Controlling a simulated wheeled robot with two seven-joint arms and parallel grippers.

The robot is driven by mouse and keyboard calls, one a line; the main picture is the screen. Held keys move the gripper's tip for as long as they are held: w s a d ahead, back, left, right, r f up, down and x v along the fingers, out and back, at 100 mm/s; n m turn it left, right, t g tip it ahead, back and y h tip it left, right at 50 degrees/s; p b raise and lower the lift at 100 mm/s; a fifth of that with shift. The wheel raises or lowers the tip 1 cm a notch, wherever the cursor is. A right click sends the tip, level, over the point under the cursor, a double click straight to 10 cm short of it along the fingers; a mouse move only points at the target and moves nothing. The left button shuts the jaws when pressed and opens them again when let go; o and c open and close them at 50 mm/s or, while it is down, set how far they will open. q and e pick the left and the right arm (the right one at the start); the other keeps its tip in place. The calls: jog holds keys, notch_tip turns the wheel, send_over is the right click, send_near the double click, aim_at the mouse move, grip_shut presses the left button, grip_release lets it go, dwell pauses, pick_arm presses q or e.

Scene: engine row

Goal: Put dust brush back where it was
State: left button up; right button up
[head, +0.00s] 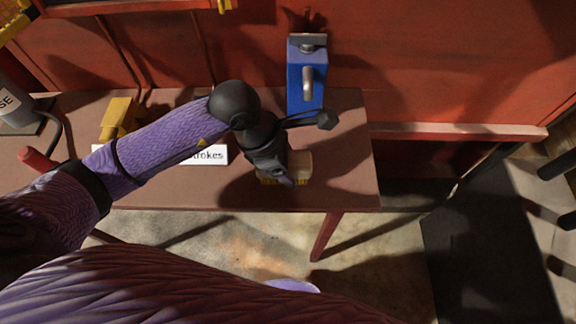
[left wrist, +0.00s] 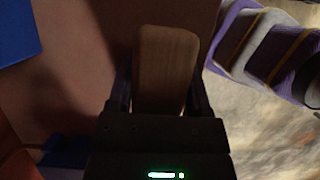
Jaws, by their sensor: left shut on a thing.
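The dust brush (head: 299,166) has a pale wooden body with yellowish bristles at its lower edge. It is at the front right part of the brown bench (head: 345,150). My left gripper (head: 284,176) is shut on it and covers its left part. In the left wrist view the wooden body of the brush (left wrist: 166,70) stands between the two dark fingers of my left gripper (left wrist: 160,95). I cannot tell whether the bristles touch the bench top. My right gripper is not in view.
A blue box with a grey handle (head: 306,78) stands at the bench's back. A white label (head: 213,155) reading "...trokes" lies left of the brush, partly behind my arm. A yellow object (head: 119,118) and a red-ended handle (head: 36,158) are farther left. The bench's right end is clear.

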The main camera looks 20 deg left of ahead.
pick_arm(q)
jog(key=shift+f, duration=0.9)
jog(key=shift+r, duration=0.15)
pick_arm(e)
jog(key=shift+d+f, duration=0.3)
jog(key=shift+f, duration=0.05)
pick_arm(q)
jog(key=o, duration=0.8)
jog(key=shift+o, duration=1.6)
jog(key=p+v, duration=0.3)
jog(key=v, duration=0.8)
jog(key=shift+p, duration=0.3)
jog(key=shift+s+a+r, duration=0.1)
jog(key=shift+a+r, duration=0.1)
jog(key=shift+r, duration=0.3)
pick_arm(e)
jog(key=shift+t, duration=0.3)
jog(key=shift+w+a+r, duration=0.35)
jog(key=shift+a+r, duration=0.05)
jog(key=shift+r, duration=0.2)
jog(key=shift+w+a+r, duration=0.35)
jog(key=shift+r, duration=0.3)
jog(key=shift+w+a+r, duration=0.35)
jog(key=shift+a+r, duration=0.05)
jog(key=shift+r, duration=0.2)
